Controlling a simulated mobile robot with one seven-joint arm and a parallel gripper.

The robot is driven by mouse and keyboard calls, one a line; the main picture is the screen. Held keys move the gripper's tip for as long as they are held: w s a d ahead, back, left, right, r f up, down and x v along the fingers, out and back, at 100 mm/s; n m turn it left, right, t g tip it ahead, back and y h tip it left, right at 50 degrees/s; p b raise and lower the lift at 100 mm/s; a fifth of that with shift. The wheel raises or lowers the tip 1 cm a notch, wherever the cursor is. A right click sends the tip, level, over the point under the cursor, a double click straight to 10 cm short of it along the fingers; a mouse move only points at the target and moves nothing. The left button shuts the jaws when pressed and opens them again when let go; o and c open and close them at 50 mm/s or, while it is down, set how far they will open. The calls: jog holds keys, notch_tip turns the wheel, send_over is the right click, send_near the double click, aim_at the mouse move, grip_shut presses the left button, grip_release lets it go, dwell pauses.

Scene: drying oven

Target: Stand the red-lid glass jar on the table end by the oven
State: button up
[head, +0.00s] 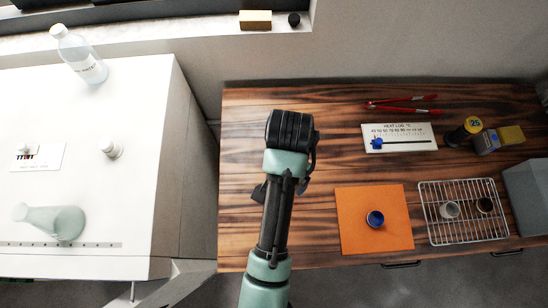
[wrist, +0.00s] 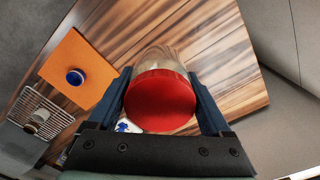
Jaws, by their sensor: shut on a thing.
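The red-lid glass jar (wrist: 160,100) sits between the two fingers of my gripper (wrist: 160,82) in the wrist view. Its red lid faces the camera and its clear glass body shows beyond the lid, over wood. My gripper is shut on the jar. In the head view my gripper (head: 281,189) is over the left part of the wooden table (head: 240,130); only bits of its fingers show and my arm hides the jar. I cannot tell whether the jar's base touches the wood.
An orange mat (head: 355,230) with a blue-topped item (head: 375,219) and a wire rack (head: 465,237) lie to the right. A heat log card (head: 405,145) and red tongs (head: 400,106) lie behind. A grey box (head: 527,195) is far right. The table's left end is clear.

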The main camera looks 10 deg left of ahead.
jog(key=s+a+f+m+b, duration=0.4)
jog(key=s+a+f+m, duration=0.15)
jog(key=m, duration=0.55)
send_over(253, 212)
jog(key=f, duration=1)
jog(key=shift+s+d+f, duration=0.1)
jog(key=shift+s+d, duration=0.15)
jog(key=shift+d, duration=0.1)
jog(key=shift+b, duration=0.3)
jog(key=shift+f, duration=0.2)
jog(key=o, duration=1.2)
jog(key=shift+o, duration=0.2)
jog(key=shift+r, duration=0.1)
notch_tip(253, 212, up, 12)
jog(key=p, duration=0.1)
jog(key=shift+r, duration=0.15)
